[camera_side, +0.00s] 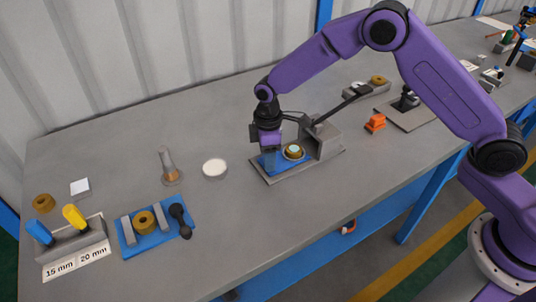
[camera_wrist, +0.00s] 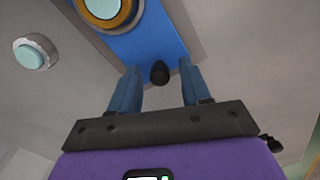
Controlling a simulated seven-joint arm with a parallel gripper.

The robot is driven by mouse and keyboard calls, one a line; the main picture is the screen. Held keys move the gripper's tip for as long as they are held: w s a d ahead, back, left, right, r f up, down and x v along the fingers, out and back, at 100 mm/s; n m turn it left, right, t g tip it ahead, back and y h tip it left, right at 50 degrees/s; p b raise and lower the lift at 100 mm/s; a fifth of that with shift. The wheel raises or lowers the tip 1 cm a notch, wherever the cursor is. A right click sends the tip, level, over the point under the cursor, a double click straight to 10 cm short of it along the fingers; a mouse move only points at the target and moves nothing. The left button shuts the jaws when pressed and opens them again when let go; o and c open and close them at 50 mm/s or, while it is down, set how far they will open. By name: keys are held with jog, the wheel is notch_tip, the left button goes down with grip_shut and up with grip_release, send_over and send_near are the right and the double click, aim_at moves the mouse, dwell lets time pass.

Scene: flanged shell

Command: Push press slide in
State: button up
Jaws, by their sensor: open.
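The press (camera_side: 325,137) is a grey block with a long black lever (camera_side: 345,104) on a grey base plate. A blue slide (camera_side: 271,164) lies on the base in front of the block, and it also shows in the wrist view (camera_wrist: 150,42). A brass ring part with a pale centre (camera_side: 293,152) sits on the slide; it shows at the top of the wrist view (camera_wrist: 108,12). A black knob (camera_wrist: 160,73) is at the slide's near end. My gripper (camera_wrist: 160,75) is open, its blue fingers either side of the knob in the wrist view. Contact cannot be told.
A pale round disc (camera_side: 215,168) stands left of the press. An orange part (camera_side: 375,122) is to its right. A clear cylinder (camera_side: 169,166), a blue tray (camera_side: 154,225) and a tool holder (camera_side: 72,240) stand farther left. The bench front is clear.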

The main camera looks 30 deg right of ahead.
aim_at(297, 147)
grip_shut()
jog(key=d, duration=0.9)
jog(key=shift+d, duration=0.35)
jog(key=shift+c, duration=0.5)
grip_release()
jog(key=shift+o, duration=0.5)
jog(key=shift+a, duration=0.1)
notch_tip(297, 147, up, 17)
jog(key=shift+r, duration=0.15)
